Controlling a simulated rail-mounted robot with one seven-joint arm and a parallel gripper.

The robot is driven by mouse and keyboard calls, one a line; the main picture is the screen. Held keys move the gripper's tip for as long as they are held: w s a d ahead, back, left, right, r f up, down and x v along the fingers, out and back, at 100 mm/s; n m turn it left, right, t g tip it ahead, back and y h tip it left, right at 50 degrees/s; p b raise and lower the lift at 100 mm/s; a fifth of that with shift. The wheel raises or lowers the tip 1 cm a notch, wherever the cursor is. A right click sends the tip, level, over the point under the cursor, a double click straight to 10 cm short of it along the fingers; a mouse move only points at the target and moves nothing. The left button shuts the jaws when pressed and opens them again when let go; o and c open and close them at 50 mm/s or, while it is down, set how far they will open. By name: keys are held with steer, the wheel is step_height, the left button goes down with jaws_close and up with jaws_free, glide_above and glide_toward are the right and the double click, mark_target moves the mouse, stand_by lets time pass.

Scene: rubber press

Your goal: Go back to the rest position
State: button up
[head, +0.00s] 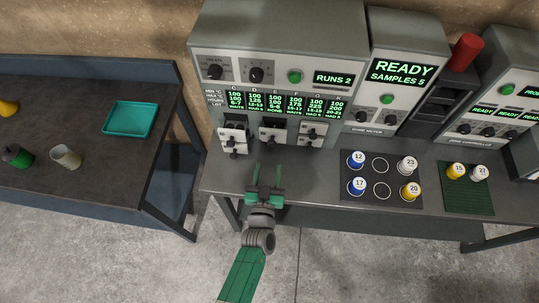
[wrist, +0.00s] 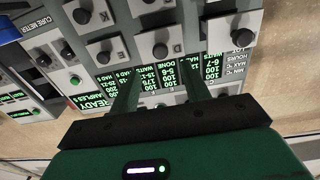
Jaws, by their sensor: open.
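My gripper (head: 266,178) is open and empty in the head view. It is above the bench's front edge, in front of the small drawers of the large grey press. In the wrist view my two green fingers (wrist: 158,95) stand apart, pointing at the press's lit text panel. Nothing shows between them. The press (head: 275,50) shows "RUNS 2" and a row of lettered columns. Three small drawer units (head: 272,136) with black knobs sit below the panel.
A cure meter (head: 403,75) reads "READY SAMPLES 5". A dark mat (head: 380,198) holds numbered pucks 12, 17, 23 and 20. A red cylinder (head: 465,50) stands upper right. A left table has a teal tray (head: 130,118). Open floor lies in front.

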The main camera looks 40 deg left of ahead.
steer(key=shift+s, duration=0.15)
steer(key=shift+d, duration=0.1)
stand_by(0.3)
